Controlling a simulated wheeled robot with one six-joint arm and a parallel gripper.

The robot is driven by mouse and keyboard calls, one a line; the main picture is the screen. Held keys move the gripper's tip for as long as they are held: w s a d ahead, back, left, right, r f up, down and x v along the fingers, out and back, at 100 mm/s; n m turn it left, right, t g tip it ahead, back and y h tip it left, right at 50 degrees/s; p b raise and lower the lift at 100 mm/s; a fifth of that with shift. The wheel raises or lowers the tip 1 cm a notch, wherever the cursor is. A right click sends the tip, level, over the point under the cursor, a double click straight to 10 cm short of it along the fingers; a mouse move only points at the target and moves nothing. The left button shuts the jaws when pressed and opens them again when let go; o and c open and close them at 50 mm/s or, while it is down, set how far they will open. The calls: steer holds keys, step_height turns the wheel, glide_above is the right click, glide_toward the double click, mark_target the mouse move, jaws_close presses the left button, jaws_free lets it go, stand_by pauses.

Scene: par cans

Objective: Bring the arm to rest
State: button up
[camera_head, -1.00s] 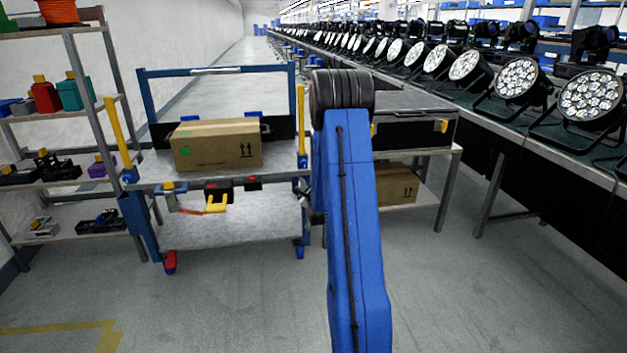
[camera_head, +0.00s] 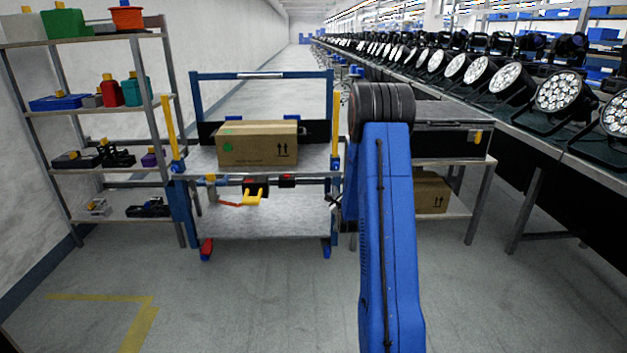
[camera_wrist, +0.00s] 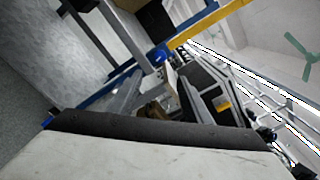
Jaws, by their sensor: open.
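My blue arm (camera_head: 385,240) stands in the right middle of the head view, with its dark round joint (camera_head: 382,105) at the top. My gripper (camera_head: 335,207) shows only as a small dark and metallic piece at the arm's left side, beside the cart's right post. Most of it is hidden behind the arm. It is open, and I see nothing held.
A blue-framed cart (camera_head: 187,215) bears a cardboard box (camera_head: 257,146). A shelf (camera_head: 95,112) with bins stands left. Behind my arm, a table carries a black case (camera_head: 455,140), with another box (camera_head: 432,192) below. Stage lights (camera_head: 558,92) line the right bench. The front floor is clear.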

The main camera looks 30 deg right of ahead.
steer(key=s+a+r+n+g+y, duration=0.25)
steer(key=a+r+n, duration=0.6)
steer(key=a, duration=0.55)
steer(key=s+a+r+n+g+y, duration=0.2)
steer(key=s+a+r+n+y, duration=0.25)
steer(key=s+a+n, duration=0.6)
steer(key=s+a+n+g, duration=0.2)
steer(key=s+a+n, duration=0.2)
steer(key=s, duration=0.7)
steer(key=s+a+n+g+y, duration=0.1)
steer(key=s+a+n+g, duration=0.1)
steer(key=s+a+n, duration=0.3)
steer(key=s+a+n+g+y, duration=0.1)
steer(key=s+a+n, duration=0.3)
steer(key=s+a, duration=0.6)
steer(key=s+g, duration=0.1)
steer(key=s, duration=0.7)
steer(key=shift+s+a+f+n, duration=0.3)
